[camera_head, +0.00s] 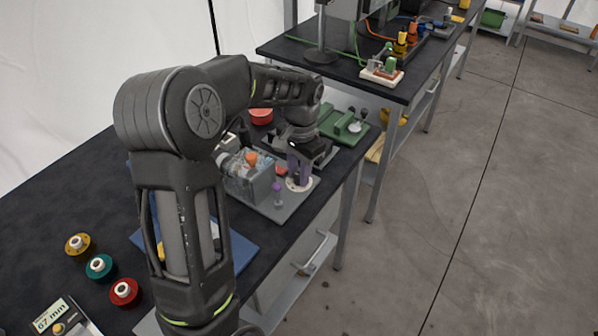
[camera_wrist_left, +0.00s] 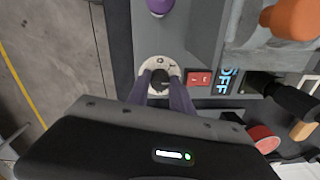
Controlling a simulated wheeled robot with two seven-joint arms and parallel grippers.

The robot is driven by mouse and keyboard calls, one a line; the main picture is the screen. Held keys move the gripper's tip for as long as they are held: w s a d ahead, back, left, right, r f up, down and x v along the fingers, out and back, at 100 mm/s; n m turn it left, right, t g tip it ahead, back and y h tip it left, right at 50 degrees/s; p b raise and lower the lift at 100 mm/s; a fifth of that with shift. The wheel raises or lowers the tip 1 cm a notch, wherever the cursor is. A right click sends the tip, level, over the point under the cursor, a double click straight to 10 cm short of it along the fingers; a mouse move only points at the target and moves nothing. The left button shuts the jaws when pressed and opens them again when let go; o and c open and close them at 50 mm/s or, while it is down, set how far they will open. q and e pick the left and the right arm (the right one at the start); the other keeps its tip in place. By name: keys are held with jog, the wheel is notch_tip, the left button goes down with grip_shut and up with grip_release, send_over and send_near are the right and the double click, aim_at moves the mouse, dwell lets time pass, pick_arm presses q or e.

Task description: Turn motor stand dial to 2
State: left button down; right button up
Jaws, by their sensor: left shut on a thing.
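The motor stand (camera_head: 262,207) is a grey plate on the dark bench, carrying a clear-sided motor housing (camera_head: 245,178). Its dial (camera_head: 304,187) is a pale round plate near the stand's right end. In the left wrist view the dial plate (camera_wrist_left: 158,62) shows small dark marks that I cannot read, with a dark knob (camera_wrist_left: 160,77) at its centre. My left gripper (camera_head: 300,180) points down at the dial, its purple fingers (camera_wrist_left: 161,88) shut on the knob. The fingers hide part of the dial. A red switch (camera_wrist_left: 199,78) and lettering reading OFF sit beside it. My right gripper is not in view.
A purple knob (camera_head: 277,188) and an orange part (camera_head: 252,158) stand close to the dial. A green device (camera_head: 342,125) lies behind my gripper. Several coloured spools, including a red one (camera_head: 125,292), sit at the bench's near left. Open floor lies right.

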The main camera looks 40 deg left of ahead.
pick_arm(q)
jog(key=c, duration=1.1)
grip_release()
jog(key=shift+c, duration=0.2)
jog(key=shift+r, duration=0.15)
notch_tip(320, 180, up, 8)
jog(key=shift+d+f+b, duration=0.15)
jog(key=shift+f+b, duration=0.05)
jog(key=shift+b, duration=0.2)
jog(key=shift+f, duration=0.1)
